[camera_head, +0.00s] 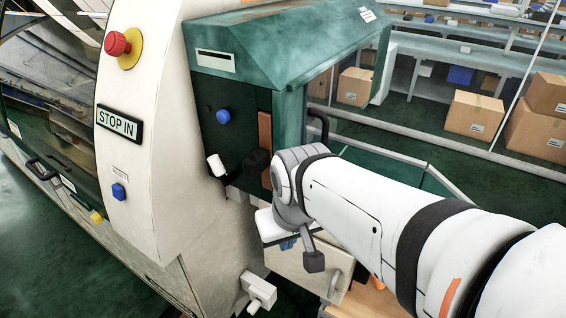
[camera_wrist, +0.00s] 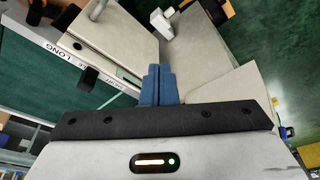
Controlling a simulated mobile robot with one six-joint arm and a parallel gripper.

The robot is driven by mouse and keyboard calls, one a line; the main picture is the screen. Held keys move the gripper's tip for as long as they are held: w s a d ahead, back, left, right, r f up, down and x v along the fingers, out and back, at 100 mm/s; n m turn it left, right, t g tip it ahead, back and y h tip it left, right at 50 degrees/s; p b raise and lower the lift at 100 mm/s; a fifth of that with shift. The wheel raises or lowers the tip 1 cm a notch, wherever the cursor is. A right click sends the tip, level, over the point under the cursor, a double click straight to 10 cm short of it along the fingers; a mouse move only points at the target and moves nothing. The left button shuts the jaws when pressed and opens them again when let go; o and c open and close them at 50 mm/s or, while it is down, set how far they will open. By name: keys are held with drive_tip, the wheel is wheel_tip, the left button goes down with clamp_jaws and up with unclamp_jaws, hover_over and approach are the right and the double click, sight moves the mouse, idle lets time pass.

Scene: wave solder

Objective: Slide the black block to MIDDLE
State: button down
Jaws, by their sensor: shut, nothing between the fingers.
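In the wrist view a small black block (camera_wrist: 88,77) sits on a pale strip (camera_wrist: 62,57) with printed words. LONG is readable to its left, and a partly covered word that looks like SHORT is to its right. MIDDLE is not readable. My gripper (camera_wrist: 160,70) has its blue fingers together and empty, to the right of the block and apart from it in the picture.
The green machine housing (camera_head: 285,50) rises behind my wrist. A blue button (camera_head: 222,116) and a white knob (camera_head: 215,165) are left of it. A red stop button (camera_head: 117,44) is on the pale panel. A pale box front (camera_head: 305,268) lies below my wrist. Cartons (camera_head: 472,115) stand far right.

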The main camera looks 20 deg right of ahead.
drive_tip(key=w+d+n+y+b, duration=0.1)
drive_tip(key=w+d+n+b, duration=0.35)
drive_tip(key=d, duration=0.45)
drive_tip(key=w+d+n+y+b, duration=0.1)
drive_tip(key=w+d+n+b, duration=0.2)
drive_tip(key=w+d+b, duration=0.35)
drive_tip(key=x, duration=0.5)
drive_tip(key=d+p+x, duration=0.1)
drive_tip(key=x, duration=0.2)
drive_tip(key=shift+s+f, duration=0.35)
drive_tip(key=shift+f, duration=0.05)
drive_tip(key=shift+s+d+f+b, duration=0.1)
drive_tip(key=shift+s+d+b, duration=0.3)
drive_tip(key=shift+s+b, duration=0.2)
drive_tip(key=shift+r, duration=0.2)
